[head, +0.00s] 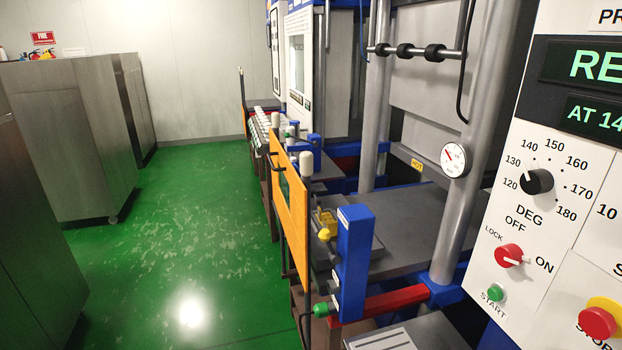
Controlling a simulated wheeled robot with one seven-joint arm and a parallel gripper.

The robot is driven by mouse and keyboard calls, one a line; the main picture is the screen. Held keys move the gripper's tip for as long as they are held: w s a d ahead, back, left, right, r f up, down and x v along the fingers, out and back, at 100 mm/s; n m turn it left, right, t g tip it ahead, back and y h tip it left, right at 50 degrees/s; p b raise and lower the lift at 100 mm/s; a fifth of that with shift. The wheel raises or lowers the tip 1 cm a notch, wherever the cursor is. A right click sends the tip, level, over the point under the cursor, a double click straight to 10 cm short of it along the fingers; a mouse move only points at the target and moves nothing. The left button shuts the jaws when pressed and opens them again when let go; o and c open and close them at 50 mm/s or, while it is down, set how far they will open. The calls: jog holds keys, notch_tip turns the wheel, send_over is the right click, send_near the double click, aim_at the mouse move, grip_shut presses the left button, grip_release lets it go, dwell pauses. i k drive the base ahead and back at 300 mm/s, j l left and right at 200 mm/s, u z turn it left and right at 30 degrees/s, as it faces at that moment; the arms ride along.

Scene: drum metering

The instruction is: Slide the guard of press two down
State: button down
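An orange guard panel (291,220) with a clear window stands upright at the front of the nearest press, seen at a steep angle. A dark handle (279,158) is on its face near the top. Dark rails run beside it, and their lower ends show below the panel. The press's grey bed (415,226) lies to the right of the guard. A farther press (330,75) has a narrow orange strip (242,104) at its front. No press number is readable, so I cannot tell which is press two. My gripper is not in view.
A control panel (560,225) with a dial, red knob and green start button fills the right side. Grey cabinets (70,135) line the left. The green floor (185,215) between is clear.

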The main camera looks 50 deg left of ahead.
aim_at(290, 193)
jog(key=u, duration=1.6)
